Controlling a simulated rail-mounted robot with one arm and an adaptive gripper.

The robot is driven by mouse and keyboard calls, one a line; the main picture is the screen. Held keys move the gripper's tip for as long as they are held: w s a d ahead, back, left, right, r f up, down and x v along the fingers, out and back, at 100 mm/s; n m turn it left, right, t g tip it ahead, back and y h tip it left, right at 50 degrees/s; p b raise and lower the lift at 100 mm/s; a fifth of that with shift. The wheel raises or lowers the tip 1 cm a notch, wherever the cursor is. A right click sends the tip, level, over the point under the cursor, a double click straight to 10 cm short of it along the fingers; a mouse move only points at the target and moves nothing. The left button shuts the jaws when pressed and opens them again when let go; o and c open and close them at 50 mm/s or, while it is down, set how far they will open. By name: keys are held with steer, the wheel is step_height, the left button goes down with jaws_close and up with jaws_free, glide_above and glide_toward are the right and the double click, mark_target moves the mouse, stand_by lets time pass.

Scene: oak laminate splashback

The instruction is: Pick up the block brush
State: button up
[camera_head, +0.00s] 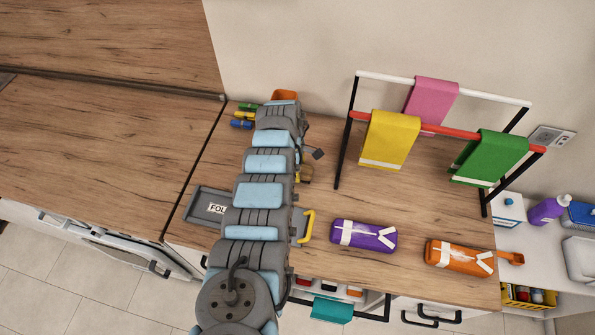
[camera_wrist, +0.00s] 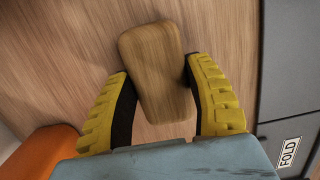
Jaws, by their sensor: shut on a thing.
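The block brush (camera_wrist: 158,70) is a brown wooden block with rounded corners. In the wrist view it lies between the two yellow ribbed fingers of my gripper (camera_wrist: 160,88), which are shut on its sides. Its far end sticks out past the fingertips, and bare wood counter shows around it. I cannot tell whether it is lifted clear of the counter. No bristles show. In the head view my arm covers most of this spot, and I cannot clearly make out the brush or the fingers there.
A grey tray marked FOLD (camera_head: 207,207) lies left of my arm, an orange item (camera_head: 285,95) behind it. The counter at left (camera_head: 100,140) is clear.

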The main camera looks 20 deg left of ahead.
steer(key=shift+w+r, duration=0.1)
steer(key=shift+r, duration=1.5)
steer(key=s+d+r+p, duration=0.3)
steer(key=s+r+p, duration=0.6)
steer(key=s+p, duration=0.4)
steer(key=shift+s+d+r+p, duration=0.3)
steer(key=shift+s+r+p, duration=0.1)
steer(key=shift+p, duration=0.15)
